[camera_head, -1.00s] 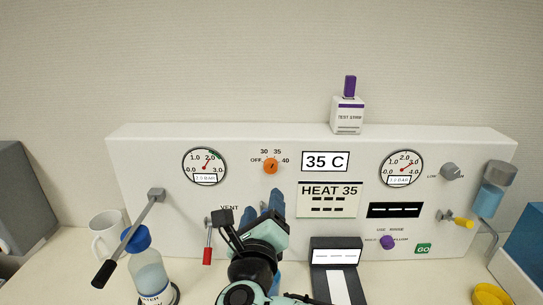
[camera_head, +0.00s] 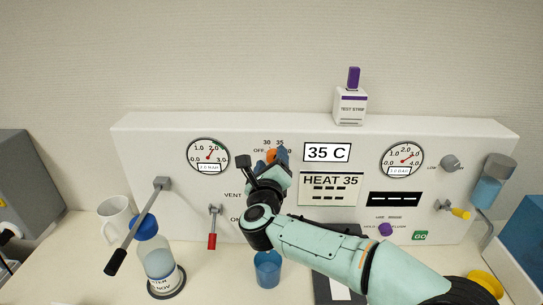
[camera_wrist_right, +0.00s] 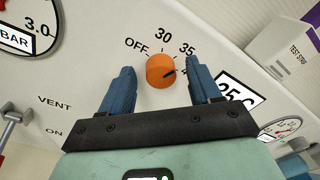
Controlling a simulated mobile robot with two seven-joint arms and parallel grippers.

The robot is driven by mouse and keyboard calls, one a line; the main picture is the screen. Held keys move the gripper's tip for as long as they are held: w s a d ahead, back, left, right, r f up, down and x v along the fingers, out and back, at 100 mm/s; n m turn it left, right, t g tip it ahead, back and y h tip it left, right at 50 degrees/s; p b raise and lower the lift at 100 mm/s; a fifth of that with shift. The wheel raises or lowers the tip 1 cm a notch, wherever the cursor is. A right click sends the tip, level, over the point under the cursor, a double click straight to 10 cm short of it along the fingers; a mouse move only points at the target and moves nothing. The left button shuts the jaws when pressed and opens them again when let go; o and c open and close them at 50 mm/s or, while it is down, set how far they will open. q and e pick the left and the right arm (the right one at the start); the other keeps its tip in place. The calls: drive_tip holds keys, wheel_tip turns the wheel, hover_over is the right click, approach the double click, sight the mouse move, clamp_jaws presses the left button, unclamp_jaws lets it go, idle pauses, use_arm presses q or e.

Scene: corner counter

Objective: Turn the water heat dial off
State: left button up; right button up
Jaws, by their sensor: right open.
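The orange water heat dial (camera_wrist_right: 160,71) sits on the white panel, with OFF, 30 and 35 marked around it. Its dark pointer mark is turned to the right, past 35. In the head view the dial (camera_head: 271,156) is mostly hidden behind my right gripper (camera_head: 275,158). In the right wrist view my right gripper (camera_wrist_right: 160,85) is open, its two blue fingers on either side of the dial. I cannot tell whether they touch it. The display (camera_head: 327,152) reads 35 C. My left gripper is not in view.
A red-tipped vent lever (camera_head: 212,228), a long black-handled lever (camera_head: 140,225) and a blue-capped bottle (camera_head: 158,262) are left of my arm. A blue cup (camera_head: 267,268) stands below it. A test strip box (camera_head: 350,106) stands on the panel top.

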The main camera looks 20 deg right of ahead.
drive_tip(key=shift+w+d, duration=0.15)
drive_tip(key=shift+w, duration=0.1)
drive_tip(key=c, duration=1)
drive_tip(key=shift+c, duration=0.2)
